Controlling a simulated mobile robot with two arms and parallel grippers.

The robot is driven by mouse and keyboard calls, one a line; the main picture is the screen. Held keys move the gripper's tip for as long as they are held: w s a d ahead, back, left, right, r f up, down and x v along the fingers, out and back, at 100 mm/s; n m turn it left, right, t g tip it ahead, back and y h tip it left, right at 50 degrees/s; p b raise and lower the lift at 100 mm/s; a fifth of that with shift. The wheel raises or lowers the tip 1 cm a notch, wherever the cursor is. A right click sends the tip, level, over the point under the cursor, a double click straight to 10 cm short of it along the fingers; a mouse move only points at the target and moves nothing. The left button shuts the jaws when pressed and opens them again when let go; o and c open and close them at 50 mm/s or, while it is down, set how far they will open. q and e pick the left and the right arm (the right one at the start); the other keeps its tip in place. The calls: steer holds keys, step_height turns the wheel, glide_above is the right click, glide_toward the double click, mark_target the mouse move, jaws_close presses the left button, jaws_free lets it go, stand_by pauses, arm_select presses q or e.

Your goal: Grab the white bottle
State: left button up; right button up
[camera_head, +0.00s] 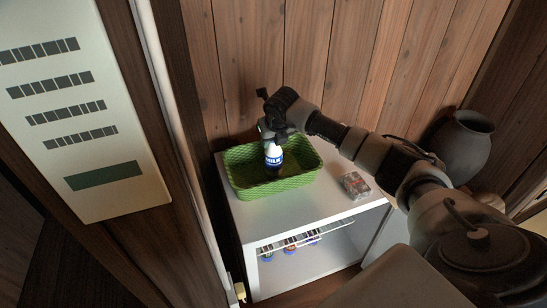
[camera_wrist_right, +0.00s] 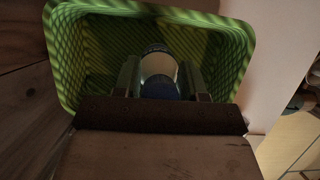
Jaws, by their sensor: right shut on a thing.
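The white bottle (camera_head: 273,156) has a blue label with white lettering. It is upright in the green basket (camera_head: 246,190), seen from above in the head view. My right gripper (camera_head: 272,138) reaches down over the basket and is shut on the upper part of the bottle. In the right wrist view the bottle (camera_wrist_right: 158,70) sits between the two fingers of the gripper (camera_wrist_right: 160,82), with the basket's rim (camera_wrist_right: 60,70) around them. Whether the bottle's base touches the basket floor is hidden. My left gripper is not in view.
The basket stands on a white cabinet (camera_head: 313,212) against a wooden wall. A small patterned box (camera_head: 355,185) lies on the cabinet's right side. Several small bottles (camera_head: 290,246) are on the shelf below. A dark vase (camera_head: 464,142) stands at right.

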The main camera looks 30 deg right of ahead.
jaws_close()
steer(key=shift+r, duration=0.15)
